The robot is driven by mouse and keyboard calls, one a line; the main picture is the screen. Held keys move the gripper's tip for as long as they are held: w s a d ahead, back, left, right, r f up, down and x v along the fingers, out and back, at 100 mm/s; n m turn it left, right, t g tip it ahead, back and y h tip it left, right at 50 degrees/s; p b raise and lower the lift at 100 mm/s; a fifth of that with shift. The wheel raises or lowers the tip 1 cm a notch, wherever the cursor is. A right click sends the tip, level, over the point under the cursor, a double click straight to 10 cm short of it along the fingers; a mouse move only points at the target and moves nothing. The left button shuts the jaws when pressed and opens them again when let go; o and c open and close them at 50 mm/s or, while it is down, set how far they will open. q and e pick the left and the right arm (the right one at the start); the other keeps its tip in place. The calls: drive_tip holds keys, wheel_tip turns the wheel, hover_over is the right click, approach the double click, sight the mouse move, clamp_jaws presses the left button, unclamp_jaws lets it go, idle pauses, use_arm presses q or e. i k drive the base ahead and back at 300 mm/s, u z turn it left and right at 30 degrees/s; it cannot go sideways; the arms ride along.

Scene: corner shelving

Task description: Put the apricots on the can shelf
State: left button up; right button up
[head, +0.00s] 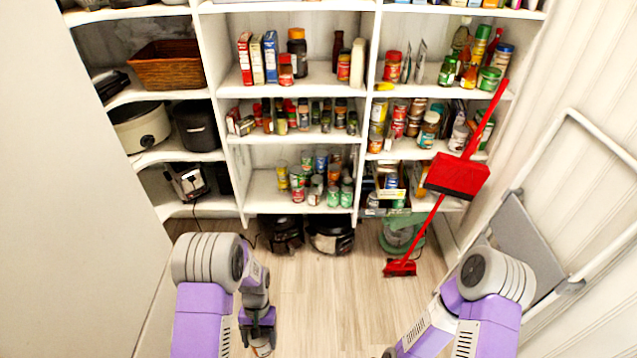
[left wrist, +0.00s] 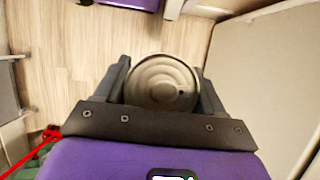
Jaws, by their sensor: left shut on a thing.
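My left gripper (head: 259,338) hangs low at the bottom of the head view, in front of the shelving and over the floor. It is shut on a can, taken as the apricots (head: 262,350), which shows only in small part there. In the left wrist view the can's round metal lid (left wrist: 162,80) sits between the two dark fingers of the gripper (left wrist: 163,88); its label is hidden. The can shelf (head: 262,203) is the lower middle shelf, with several cans grouped at its centre and right. My right arm is in the head view, but its gripper is not.
The can shelf has bare room at its left and front. A red broom (head: 459,175) leans before the right shelves, and a folded step ladder (head: 527,235) stands at the right wall. The middle floor is clear.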

sight(263, 202)
drive_tip(key=i, duration=1.4)
drive_tip(key=u, duration=0.9)
drive_tip(key=i, duration=1)
drive_tip(key=z, duration=0.25)
